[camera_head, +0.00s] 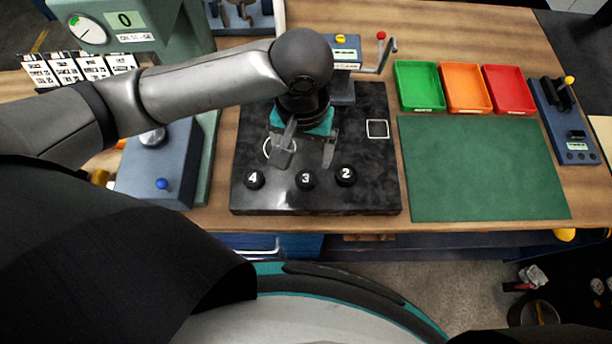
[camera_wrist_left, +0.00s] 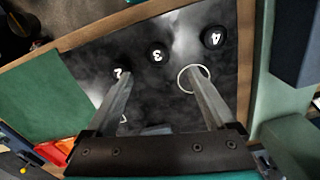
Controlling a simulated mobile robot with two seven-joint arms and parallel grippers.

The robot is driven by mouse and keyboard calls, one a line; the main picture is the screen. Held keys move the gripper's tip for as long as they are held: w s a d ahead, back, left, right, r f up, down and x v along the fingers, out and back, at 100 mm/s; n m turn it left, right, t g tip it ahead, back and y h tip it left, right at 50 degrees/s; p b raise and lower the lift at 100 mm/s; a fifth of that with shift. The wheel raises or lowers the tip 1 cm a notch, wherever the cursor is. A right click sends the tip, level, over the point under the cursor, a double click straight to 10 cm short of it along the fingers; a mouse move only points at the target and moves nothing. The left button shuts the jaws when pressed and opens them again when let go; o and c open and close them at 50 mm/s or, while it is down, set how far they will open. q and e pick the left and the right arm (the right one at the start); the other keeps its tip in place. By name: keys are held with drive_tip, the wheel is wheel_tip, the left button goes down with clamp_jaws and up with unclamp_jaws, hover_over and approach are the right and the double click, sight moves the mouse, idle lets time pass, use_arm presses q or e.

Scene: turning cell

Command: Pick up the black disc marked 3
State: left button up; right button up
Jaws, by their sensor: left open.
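The black disc marked 3 (camera_head: 305,179) lies on the dark stone plate (camera_head: 366,202), between the disc marked 4 (camera_head: 254,178) and the disc marked 2 (camera_head: 346,175). In the left wrist view the disc marked 3 (camera_wrist_left: 158,54) shows ahead of the fingers, near the middle, with the disc marked 4 (camera_wrist_left: 213,37) to its right. The disc marked 2 (camera_wrist_left: 120,74) is partly behind a finger there. My left gripper (camera_head: 307,160) is open and empty over the plate, behind the disc. My right gripper is not in view.
A white circle outline (camera_head: 268,148) and a white square outline (camera_head: 377,128) mark the plate. A green mat (camera_head: 480,170) lies right, with green (camera_head: 418,86), orange (camera_head: 466,88) and red (camera_head: 509,90) trays behind it. A blue-grey box (camera_head: 160,165) stands left.

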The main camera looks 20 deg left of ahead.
sight(305, 178)
use_arm(q)
drive_tip(key=f, duration=0.4)
drive_tip(key=f+b, duration=0.1)
drive_tip(key=f, duration=0.4)
drive_tip(key=shift+d+f, duration=0.2)
drive_tip(key=shift+f, duration=0.05)
clamp_jaws()
idle(0.4)
